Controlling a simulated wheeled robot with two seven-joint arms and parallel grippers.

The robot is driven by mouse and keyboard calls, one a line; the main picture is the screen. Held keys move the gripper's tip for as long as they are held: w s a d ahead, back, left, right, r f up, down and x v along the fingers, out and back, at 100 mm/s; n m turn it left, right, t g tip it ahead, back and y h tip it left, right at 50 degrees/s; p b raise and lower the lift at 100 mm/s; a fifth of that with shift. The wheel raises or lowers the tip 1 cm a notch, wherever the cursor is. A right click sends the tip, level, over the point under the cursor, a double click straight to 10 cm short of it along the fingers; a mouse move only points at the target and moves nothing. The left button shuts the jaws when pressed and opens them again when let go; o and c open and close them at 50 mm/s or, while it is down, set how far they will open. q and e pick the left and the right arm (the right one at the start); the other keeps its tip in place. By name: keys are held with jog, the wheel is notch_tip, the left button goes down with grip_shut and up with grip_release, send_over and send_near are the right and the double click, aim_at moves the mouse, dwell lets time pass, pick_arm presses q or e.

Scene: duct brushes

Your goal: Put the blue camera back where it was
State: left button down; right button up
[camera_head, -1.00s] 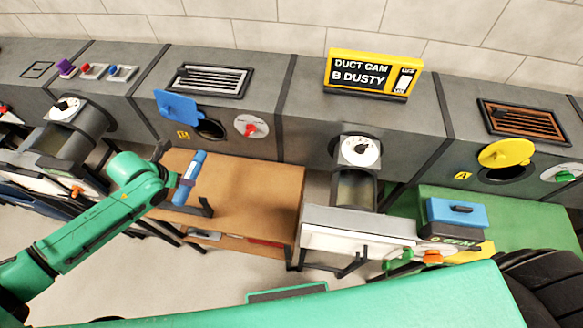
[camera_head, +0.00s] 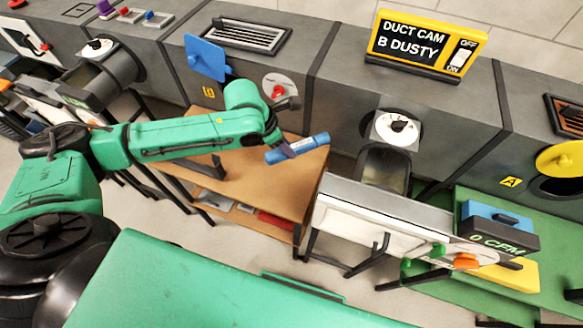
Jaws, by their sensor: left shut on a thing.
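The blue camera, a blue cylinder with a pale band (camera_head: 310,145), is held by my left gripper (camera_head: 286,149). It lies nearly level above the brown wooden table (camera_head: 240,185), well clear of the duct face. My left gripper is shut on its middle, and the dark fingers hide part of it. My right gripper is not in view.
The yellow sign (camera_head: 425,42) reads DUCT CAM B DUSTY. A blue flap (camera_head: 206,57) stands open on duct B, and my arm hides the area below it. A white-topped unit (camera_head: 375,225) stands right of the table. A blue box (camera_head: 490,218) is at the right.

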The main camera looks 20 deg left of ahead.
aim_at(272, 154)
pick_arm(q)
notch_tip(272, 154, down, 11)
jog(key=shift+r, duration=0.1)
jog(key=shift+d, duration=0.1)
jog(key=shift+f, duration=0.25)
jog(key=shift+c, duration=2.3)
grip_release()
jog(key=shift+r, duration=0.1)
jog(key=shift+r, duration=0.4)
jog(key=v, duration=1.1)
jog(key=shift+s+a+r, duration=0.15)
jog(key=shift+a+r, duration=0.05)
jog(key=shift+r, duration=0.05)
